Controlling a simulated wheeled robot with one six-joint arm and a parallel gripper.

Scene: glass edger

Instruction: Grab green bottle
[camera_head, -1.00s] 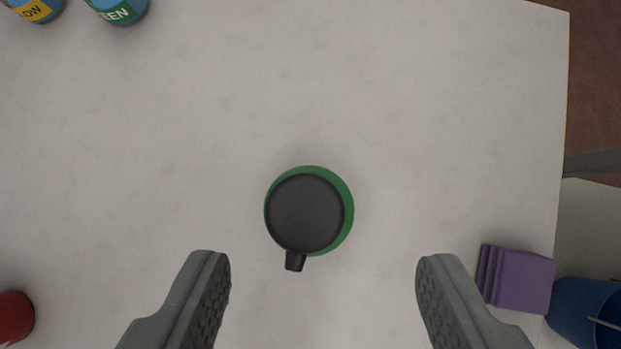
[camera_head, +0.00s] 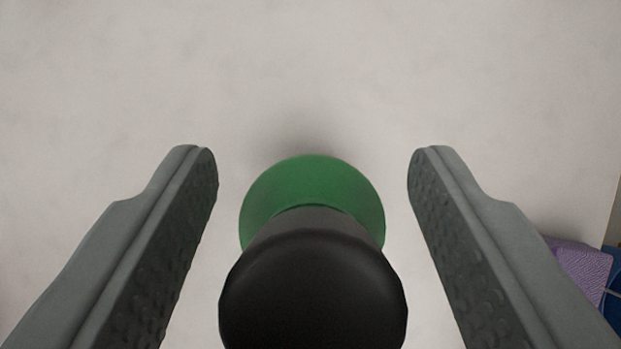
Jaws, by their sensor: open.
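The green bottle (camera_head: 312,180) with a black cap (camera_head: 313,290) is seen from above in the lower middle of the view. It stands on a pale tabletop (camera_head: 310,70). My gripper (camera_head: 312,165) is open, with one grey finger on each side of the bottle. A gap shows between each finger and the bottle, so neither finger appears to touch it. The black cap is close to the camera, and its near edge is cut off by the bottom of the frame.
A purple block (camera_head: 582,268) lies at the right edge, partly behind the right finger. A blue thing (camera_head: 612,290) is beside it, mostly out of frame. The tabletop beyond the bottle is clear.

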